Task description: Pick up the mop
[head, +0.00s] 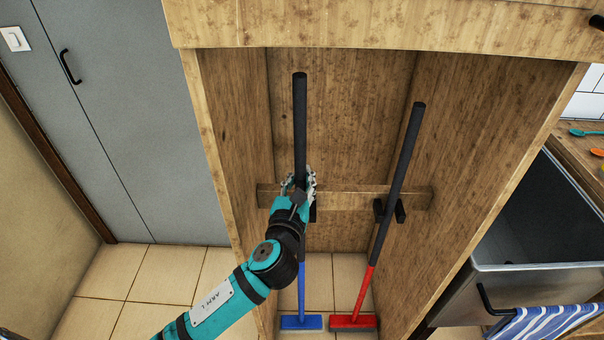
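Two long-handled tools stand upright in the open wooden shelving in the head view. The left one has a black upper handle (300,115), a blue lower shaft and a flat blue head (301,322) on the floor. The other has a black handle (404,150), a red lower shaft and a red head (353,322). I cannot tell for sure which is the mop. My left gripper (300,182) is at the blue tool's black handle, with fingers on both sides of it. Whether they press on it is unclear. My forearm hides part of the blue tool. My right gripper is out of view.
A wooden crossbar (350,198) with a black holder (389,212) runs behind the handles. Wooden side walls and a thick top board (390,25) frame the bay. A grey door (110,110) is left; an oven (535,220) with a striped towel (548,324) is right.

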